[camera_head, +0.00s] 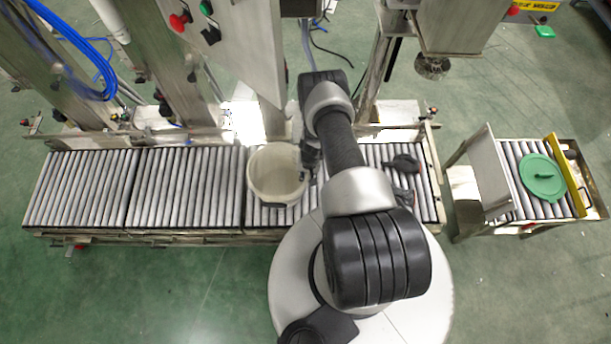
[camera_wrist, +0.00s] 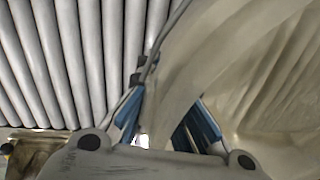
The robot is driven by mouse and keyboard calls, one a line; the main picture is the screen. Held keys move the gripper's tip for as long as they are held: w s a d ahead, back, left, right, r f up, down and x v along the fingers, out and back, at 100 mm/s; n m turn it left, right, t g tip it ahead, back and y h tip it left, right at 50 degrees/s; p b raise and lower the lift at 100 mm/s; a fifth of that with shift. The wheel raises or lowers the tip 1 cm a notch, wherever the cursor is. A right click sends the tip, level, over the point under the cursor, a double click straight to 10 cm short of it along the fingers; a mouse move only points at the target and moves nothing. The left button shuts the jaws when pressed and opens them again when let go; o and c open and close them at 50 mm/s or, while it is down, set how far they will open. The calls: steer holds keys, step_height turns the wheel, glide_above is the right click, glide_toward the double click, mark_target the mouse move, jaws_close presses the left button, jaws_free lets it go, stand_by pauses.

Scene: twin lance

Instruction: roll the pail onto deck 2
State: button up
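The pail (camera_head: 277,175) is a cream, open-topped bucket standing upright on the third roller section (camera_head: 262,216) from the left. In the wrist view, its pale wall (camera_wrist: 270,75) fills the right side. My gripper (camera_head: 309,158) is at the pail's right side, partly hidden by my arm in the head view. In the wrist view its blue fingertips (camera_wrist: 165,115) stand apart, with the pail's edge showing between them. Whether they touch the wall cannot be told. Two more roller sections (camera_head: 188,187) lie left of the pail, bare. No deck number is readable.
Dark items (camera_head: 403,163) lie on the rollers right of my arm. A separate roller stand (camera_head: 507,165) at the right holds a green lid (camera_head: 543,177) and has a yellow bar (camera_head: 567,176). Machine columns and a control panel (camera_head: 225,40) stand behind the line.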

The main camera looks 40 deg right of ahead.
jaws_close()
steer(key=o, duration=0.6)
jaws_free()
steer(key=r, duration=0.8)
steer(key=d+r, duration=0.1)
steer(key=r, duration=0.3)
steer(key=shift+s, duration=0.35)
steer(key=shift+s, duration=0.1)
